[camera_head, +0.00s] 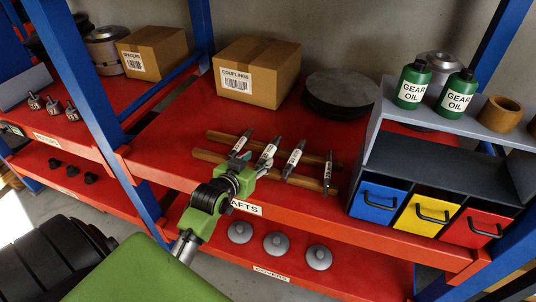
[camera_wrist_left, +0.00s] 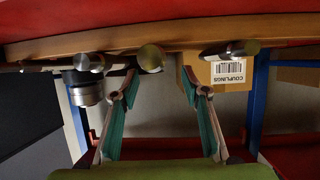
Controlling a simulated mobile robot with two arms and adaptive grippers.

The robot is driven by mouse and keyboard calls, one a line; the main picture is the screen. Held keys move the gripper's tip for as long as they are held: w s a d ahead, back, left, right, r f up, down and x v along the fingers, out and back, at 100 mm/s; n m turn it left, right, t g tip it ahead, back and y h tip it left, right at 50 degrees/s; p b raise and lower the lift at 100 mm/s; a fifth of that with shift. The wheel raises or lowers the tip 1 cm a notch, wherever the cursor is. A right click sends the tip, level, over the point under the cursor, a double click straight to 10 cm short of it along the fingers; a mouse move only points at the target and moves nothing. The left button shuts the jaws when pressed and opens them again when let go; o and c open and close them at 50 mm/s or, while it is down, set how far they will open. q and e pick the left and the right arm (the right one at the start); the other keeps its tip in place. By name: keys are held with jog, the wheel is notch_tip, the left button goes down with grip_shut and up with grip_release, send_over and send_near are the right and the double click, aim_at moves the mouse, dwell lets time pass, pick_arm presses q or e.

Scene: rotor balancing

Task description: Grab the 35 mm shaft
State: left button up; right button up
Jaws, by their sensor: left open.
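Several grey metal shafts lie side by side across two wooden rails (camera_head: 212,156) on the red shelf: a leftmost shaft (camera_head: 243,141), a second shaft (camera_head: 269,150), a third shaft (camera_head: 294,157) and a rightmost shaft (camera_head: 328,170). They carry small labels too small to read, so I cannot tell which is 35 mm. My left gripper (camera_head: 255,164) is open and empty at the near ends of the two left shafts. In the left wrist view, a shaft's round end (camera_wrist_left: 151,58) lies roughly between the open fingertips (camera_wrist_left: 160,78), apart from them. My right gripper is not in view.
A couplings box (camera_head: 258,72) and a dark round disc (camera_head: 340,95) stand behind the shafts. To the right is a grey rack with gear oil bottles (camera_head: 412,85) and blue, yellow and red drawers (camera_head: 428,215). A blue post (camera_head: 100,115) stands left. Grey discs (camera_head: 279,243) sit below.

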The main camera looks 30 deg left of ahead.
aim_at(266, 154)
pick_arm(q)
jog(key=shift+d+p+x, duration=0.15)
jog(key=shift+p+x, duration=0.15)
jog(key=shift+x, duration=0.9)
jog(key=shift+d+p+x, duration=0.2)
jog(key=shift+p+x, duration=0.1)
jog(key=shift+x, duration=0.85)
jog(key=shift+w+a+f, duration=0.15)
jog(key=shift+w+f, duration=0.1)
jog(key=shift+w, duration=0.25)
jog(key=shift+c, duration=0.4)
grip_shut()
jog(key=shift+w+r, duration=0.15)
jog(key=shift+r, duration=0.15)
